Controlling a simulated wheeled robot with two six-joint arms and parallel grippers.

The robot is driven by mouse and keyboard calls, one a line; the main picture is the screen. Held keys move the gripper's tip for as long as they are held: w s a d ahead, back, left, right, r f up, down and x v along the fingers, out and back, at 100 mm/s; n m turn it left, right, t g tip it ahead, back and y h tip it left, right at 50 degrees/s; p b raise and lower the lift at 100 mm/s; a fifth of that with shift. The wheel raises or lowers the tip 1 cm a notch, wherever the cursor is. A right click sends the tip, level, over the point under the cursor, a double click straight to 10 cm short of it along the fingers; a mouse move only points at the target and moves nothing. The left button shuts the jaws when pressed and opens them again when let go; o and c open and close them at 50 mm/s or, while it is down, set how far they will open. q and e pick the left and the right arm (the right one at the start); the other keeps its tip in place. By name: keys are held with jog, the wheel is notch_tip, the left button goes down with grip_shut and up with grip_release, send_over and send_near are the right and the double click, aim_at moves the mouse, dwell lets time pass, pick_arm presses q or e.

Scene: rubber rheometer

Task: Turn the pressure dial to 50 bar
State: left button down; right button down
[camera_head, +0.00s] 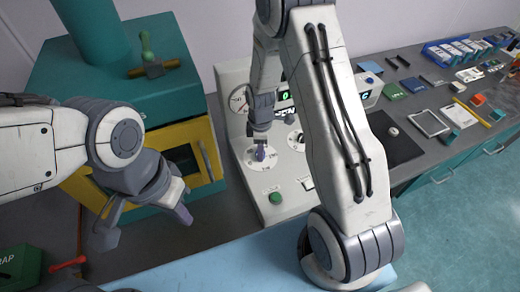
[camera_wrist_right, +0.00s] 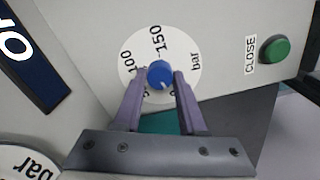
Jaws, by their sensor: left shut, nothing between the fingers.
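The pressure dial is a blue knob (camera_wrist_right: 160,74) on a round white scale (camera_wrist_right: 187,58) marked 100, 150 and bar; lower numbers are partly hidden by a finger. A pale mark shows low on the knob; I cannot tell its exact reading. My right gripper (camera_wrist_right: 162,78) has one purple finger on each side of the knob, close to it; whether both touch is unclear. In the head view my right gripper (camera_head: 261,153) is at the lower left dial of the white panel (camera_head: 235,85). My left gripper (camera_head: 182,213) is shut and empty, left of the panel.
A green CLOSE button (camera_wrist_right: 275,49) sits beside the dial. Another gauge (camera_head: 238,99) is above it. A teal and yellow machine (camera_head: 200,135) stands left of the panel. A grey bench (camera_head: 415,105) with small parts and trays extends right. A blue surface (camera_head: 225,265) lies in front.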

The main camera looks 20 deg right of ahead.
jog(key=m+b, duration=0.1)
jog(key=m, duration=0.9)
jog(key=shift+b, duration=0.3)
jog(key=shift+w+m, duration=0.1)
jog(key=shift+m, duration=1.6)
jog(key=shift+r+m, duration=0.1)
jog(key=shift+m, duration=0.2)
jog(key=shift+c, duration=2.4)
grip_release()
